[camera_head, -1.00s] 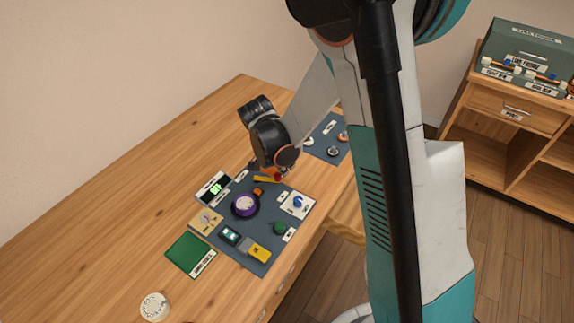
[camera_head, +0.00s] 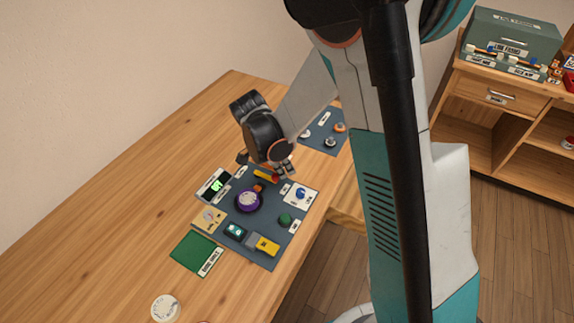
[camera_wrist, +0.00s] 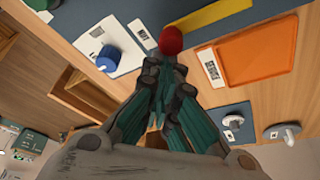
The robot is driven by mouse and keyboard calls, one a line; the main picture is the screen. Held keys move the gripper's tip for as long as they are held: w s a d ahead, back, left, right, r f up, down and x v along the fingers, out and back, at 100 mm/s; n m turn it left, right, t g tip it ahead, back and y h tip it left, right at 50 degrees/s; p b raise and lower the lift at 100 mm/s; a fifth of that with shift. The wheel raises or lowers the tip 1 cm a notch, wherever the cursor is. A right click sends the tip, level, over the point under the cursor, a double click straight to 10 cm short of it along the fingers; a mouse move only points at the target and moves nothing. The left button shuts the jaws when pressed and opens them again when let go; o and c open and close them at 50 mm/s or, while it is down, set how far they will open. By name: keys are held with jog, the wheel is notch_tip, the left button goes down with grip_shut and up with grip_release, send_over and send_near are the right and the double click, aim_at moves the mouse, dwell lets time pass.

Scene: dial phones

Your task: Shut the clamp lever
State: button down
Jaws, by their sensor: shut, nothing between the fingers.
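The clamp lever is a yellow bar (camera_head: 264,175) with a red ball knob (camera_head: 275,177) at its right end, at the far part of the dark blue panel. In the wrist view the yellow bar (camera_wrist: 212,17) runs to the upper right from near the red knob (camera_wrist: 171,41). My gripper (camera_head: 286,172) is low, beside the knob end of the lever. In the wrist view my gripper (camera_wrist: 166,75) is shut and empty, its fingertips just below the knob in the picture. I cannot tell whether they touch it.
The dark blue panel (camera_head: 255,220) also bears a purple dial (camera_head: 248,199), a blue knob on a white plate (camera_head: 301,194), a green knob (camera_head: 285,219) and a yellow block (camera_head: 267,246). A green pad (camera_head: 195,253) lies nearer. An orange tray (camera_wrist: 256,52) lies beside the lever in the wrist view.

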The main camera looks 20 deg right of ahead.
jog(key=shift+s+a, duration=0.75)
jog(key=shift+s, duration=0.1)
jog(key=shift+w, duration=0.15)
jog(key=shift+w+d, duration=0.15)
jog(key=shift+w, duration=0.55)
